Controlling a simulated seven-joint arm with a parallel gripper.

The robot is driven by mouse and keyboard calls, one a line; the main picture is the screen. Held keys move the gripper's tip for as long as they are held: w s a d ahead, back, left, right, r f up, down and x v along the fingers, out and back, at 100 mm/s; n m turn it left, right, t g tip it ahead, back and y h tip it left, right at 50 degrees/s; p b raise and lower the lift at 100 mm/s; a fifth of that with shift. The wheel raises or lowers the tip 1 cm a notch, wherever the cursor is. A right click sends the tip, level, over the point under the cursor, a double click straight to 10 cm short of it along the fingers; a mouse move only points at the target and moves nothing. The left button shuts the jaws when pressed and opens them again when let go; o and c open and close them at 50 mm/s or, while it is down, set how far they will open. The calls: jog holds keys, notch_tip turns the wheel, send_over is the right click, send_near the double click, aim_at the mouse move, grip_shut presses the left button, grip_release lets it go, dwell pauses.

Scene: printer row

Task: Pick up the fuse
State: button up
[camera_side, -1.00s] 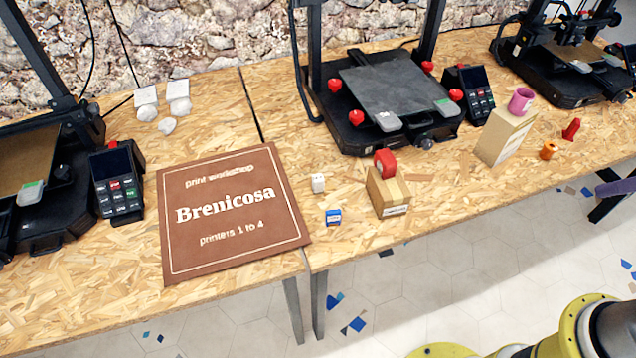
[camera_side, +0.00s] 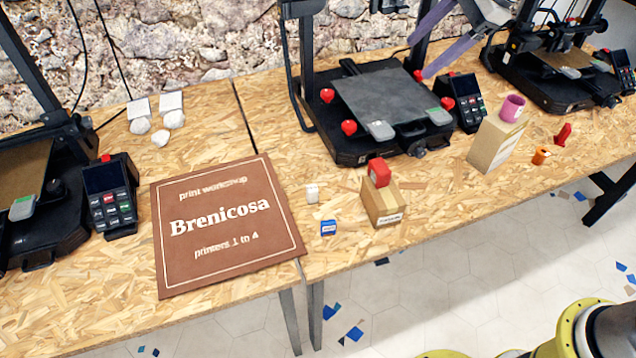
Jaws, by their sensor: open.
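I cannot tell for sure which small part is the fuse. A small blue block with a pale label (camera_side: 328,228) lies near the front edge of the table. A small white cube (camera_side: 312,193) is just behind it. A red part (camera_side: 379,172) sits on top of a cardboard box (camera_side: 384,205) to the right. An orange part (camera_side: 540,156) and a red part (camera_side: 563,134) lie farther right. My gripper (camera_side: 420,73), with long purple fingers, hangs at the upper right over the middle printer's area. It is open and apart from these small parts.
The middle printer (camera_side: 385,95) has red knobs around its bed. A taller box (camera_side: 497,142) bears a pink mug (camera_side: 512,107). A brown sign (camera_side: 226,222) lies left of centre. Another printer (camera_side: 560,70) stands at the right. Bare table lies between the two boxes.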

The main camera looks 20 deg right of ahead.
aim_at(314, 187)
jog(key=w+a+f+m+g, duration=0.1)
jog(key=w+a+f, duration=0.3)
jog(key=f, duration=0.3)
jog(key=w+a+f+m+g, duration=0.1)
jog(key=w+a+f, duration=0.3)
jog(key=a+f, duration=0.35)
jog(key=f, duration=0.4)
jog(key=a+f+g, duration=0.1)
jog(key=f, duration=0.5)
jog(key=a+f+g, duration=0.1)
jog(key=a+f, duration=0.1)
jog(key=f, duration=0.4)
jog(key=shift+s+a+f+n, duration=0.1)
jog(key=shift+s+a+n, duration=0.2)
jog(key=shift+s+n, duration=0.1)
jog(key=shift+d+x, duration=0.15)
jog(key=shift+x, duration=1.45)
jog(key=shift+d+x, duration=0.15)
jog(key=shift+x, duration=1.4)
jog(key=shift+w+f, duration=0.1)
jog(key=shift+c, duration=0.3)
grip_shut()
